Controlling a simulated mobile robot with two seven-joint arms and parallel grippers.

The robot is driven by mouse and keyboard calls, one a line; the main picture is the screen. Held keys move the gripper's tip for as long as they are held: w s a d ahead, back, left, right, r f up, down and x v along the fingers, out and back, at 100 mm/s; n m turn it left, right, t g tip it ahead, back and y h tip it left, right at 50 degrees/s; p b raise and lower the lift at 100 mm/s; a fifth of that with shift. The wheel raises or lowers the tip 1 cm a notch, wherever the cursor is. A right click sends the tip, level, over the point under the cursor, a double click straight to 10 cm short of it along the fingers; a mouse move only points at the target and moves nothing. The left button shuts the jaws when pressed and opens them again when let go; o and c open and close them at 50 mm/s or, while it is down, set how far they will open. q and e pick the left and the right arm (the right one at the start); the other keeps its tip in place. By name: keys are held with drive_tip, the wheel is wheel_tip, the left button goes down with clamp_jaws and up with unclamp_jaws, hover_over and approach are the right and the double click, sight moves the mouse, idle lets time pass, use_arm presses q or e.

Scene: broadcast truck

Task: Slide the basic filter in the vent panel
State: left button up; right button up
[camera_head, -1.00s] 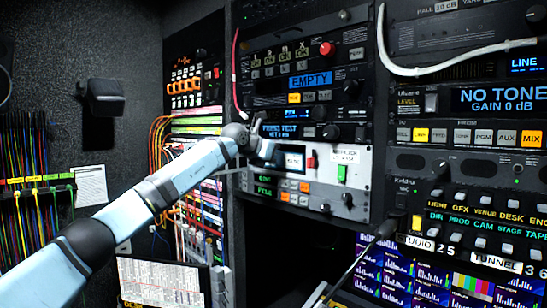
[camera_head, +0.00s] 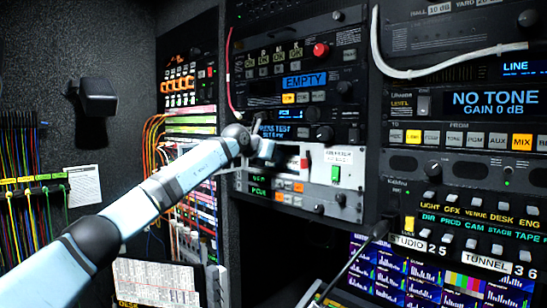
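My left gripper (camera_head: 266,149) is at the left part of a silver panel (camera_head: 352,183) in the middle rack. The panel has a dark-framed window or slot (camera_head: 290,161), a red switch and a green switch. The gripper covers the left end of this slot. Its fingers are small and partly hidden by the wrist, so I cannot tell if they are apart or hold anything. I cannot make out a label reading filter or vent, so which part is the basic filter is unclear. My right gripper is not in view.
A display reading EMPTY (camera_head: 305,81) and a red knob (camera_head: 320,50) are above. A white cable (camera_head: 455,62) loops across the right rack. A dark opening (camera_head: 290,238) lies under the silver panel.

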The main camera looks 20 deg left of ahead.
use_arm(q)
drive_tip(key=shift+o, duration=1.3)
